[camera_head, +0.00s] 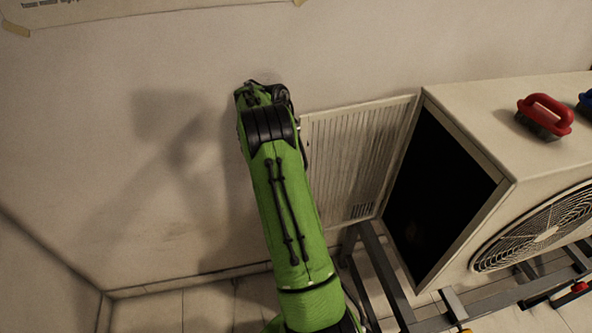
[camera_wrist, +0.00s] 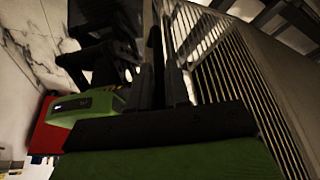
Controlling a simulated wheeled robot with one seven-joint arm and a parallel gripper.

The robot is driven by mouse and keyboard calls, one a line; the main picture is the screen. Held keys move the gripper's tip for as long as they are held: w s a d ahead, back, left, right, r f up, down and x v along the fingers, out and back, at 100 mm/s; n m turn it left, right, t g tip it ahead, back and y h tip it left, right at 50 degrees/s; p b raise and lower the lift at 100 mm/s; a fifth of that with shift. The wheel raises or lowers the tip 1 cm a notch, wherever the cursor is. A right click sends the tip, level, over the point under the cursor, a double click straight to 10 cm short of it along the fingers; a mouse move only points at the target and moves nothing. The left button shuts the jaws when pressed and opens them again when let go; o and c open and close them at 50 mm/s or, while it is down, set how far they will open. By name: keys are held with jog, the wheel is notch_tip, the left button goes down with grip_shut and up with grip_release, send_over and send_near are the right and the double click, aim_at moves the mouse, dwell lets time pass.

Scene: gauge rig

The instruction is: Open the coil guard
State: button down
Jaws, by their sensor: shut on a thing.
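The coil guard (camera_head: 350,155) is a pale louvred panel. It stands swung out from the left end of the white outdoor unit (camera_head: 480,125), leaving a dark opening (camera_head: 435,195) uncovered. In the wrist view its slats (camera_wrist: 245,85) run along the right side of my gripper (camera_wrist: 168,75). My gripper is shut on the guard near its free edge; the exact contact is dark and hard to make out.
A red-handled brush (camera_head: 546,115) lies on top of the unit, with a blue item (camera_head: 586,102) at the picture's edge. A fan grille (camera_head: 535,228) faces front. A grey metal frame (camera_head: 385,275) stands below. The wall is close behind the guard; floor at left is clear.

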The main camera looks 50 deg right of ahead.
jog(key=c, duration=1.2)
grip_release()
jog(key=shift+o, duration=0.2)
jog(key=shift+r, duration=0.1)
notch_tip(320, 180, up, 10)
jog(key=p, duration=0.5)
